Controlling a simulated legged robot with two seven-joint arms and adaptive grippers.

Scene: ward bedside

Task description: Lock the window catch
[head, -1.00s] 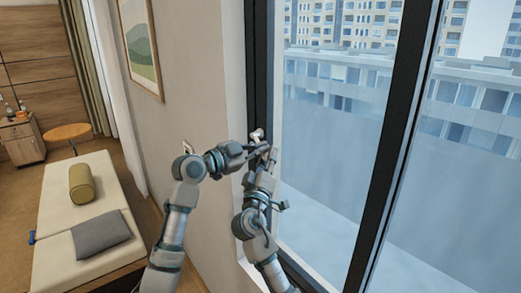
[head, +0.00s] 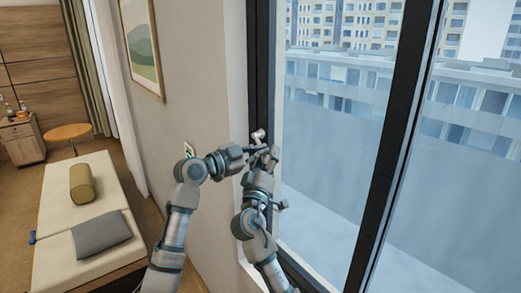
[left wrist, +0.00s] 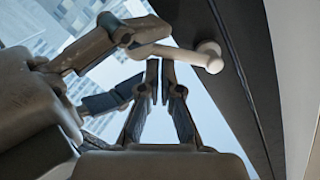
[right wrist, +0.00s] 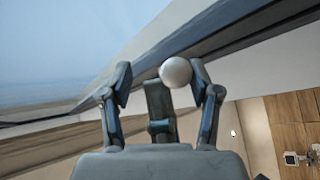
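The window catch (head: 258,136) is a pale handle on the dark window frame. In the left wrist view its rounded lever (left wrist: 185,52) juts from the frame above my left fingertips. My left gripper (left wrist: 160,64) has its fingertips almost together, with nothing between them, just below the lever. My right gripper (right wrist: 160,82) is open. The lever's round end (right wrist: 175,72) shows between its fingers, closer to the right-hand one; I cannot tell whether they touch. In the head view both grippers (head: 252,150) (head: 268,154) crowd below the catch and hide its lower part.
The glass (head: 325,140) is right of the catch, with a dark upright (head: 392,150) beyond it. The wall (head: 200,80) is close on the left, with a small fitting (head: 188,149) by my left arm. A couch (head: 85,215) with cushions stands lower left.

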